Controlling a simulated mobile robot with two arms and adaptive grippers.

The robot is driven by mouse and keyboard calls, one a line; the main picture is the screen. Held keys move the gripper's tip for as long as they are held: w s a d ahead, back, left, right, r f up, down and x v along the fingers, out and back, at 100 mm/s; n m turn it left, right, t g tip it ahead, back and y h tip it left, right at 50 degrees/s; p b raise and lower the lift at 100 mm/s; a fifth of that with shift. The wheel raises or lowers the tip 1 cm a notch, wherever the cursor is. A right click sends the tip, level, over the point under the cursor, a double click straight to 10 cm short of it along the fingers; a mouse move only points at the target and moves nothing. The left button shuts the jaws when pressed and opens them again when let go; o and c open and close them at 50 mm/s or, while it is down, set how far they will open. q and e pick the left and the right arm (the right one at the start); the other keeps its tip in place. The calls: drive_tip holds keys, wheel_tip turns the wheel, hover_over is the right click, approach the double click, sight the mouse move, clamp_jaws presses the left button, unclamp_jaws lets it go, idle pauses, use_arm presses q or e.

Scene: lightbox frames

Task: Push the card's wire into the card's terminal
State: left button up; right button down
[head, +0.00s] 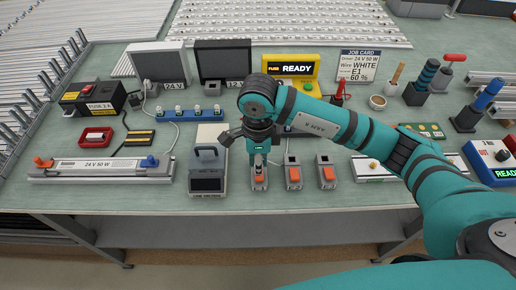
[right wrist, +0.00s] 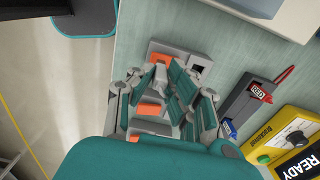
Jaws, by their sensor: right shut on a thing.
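The job card (head: 357,65) at the back reads 24 V 50 W, wire WHITE, E1. Three grey terminals with orange levers stand in a row near the front edge: left (head: 259,183), middle (head: 293,175) and right (head: 326,174). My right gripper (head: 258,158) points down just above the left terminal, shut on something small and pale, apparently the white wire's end. A thin pale wire (head: 278,162) shows beside it. The fingers hide the tip, so I cannot tell whether it is inside the terminal. The right wrist view shows the fingers (right wrist: 168,88) among the terminals. My left gripper is not in view.
A grey meter (head: 207,170) stands close left of the gripper. A wire rack with a RED label (right wrist: 258,92) stands behind the terminals, partly hidden by my arm in the head view. The yellow READY box (head: 290,68) is further back. The table's front edge is close.

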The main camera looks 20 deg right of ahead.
drive_tip(key=w, duration=0.1)
drive_tip(key=w+d, duration=0.1)
drive_tip(key=w, duration=0.1)
drive_tip(key=w+p, duration=0.1)
drive_tip(key=w, duration=0.1)
drive_tip(key=shift+d+f, duration=0.1)
drive_tip(key=shift+d, duration=0.2)
drive_tip(key=shift+w+d, duration=0.15)
drive_tip(key=shift+w, duration=0.15)
wheel_tip(320, 180, down, 4)
drive_tip(key=shift+r+p, duration=0.15)
drive_tip(key=shift+p, duration=0.9)
drive_tip(key=shift+w+f+b, duration=0.1)
drive_tip(key=shift+f+b, duration=0.15)
drive_tip(key=shift+b, duration=0.05)
drive_tip(key=c, duration=1.6)
unclamp_jaws()
drive_tip(key=shift+r, duration=0.1)
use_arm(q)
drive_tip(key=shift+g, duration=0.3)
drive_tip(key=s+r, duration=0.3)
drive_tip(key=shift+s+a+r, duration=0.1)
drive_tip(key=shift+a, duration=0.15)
use_arm(e)
drive_tip(key=shift+o, duration=1.4)
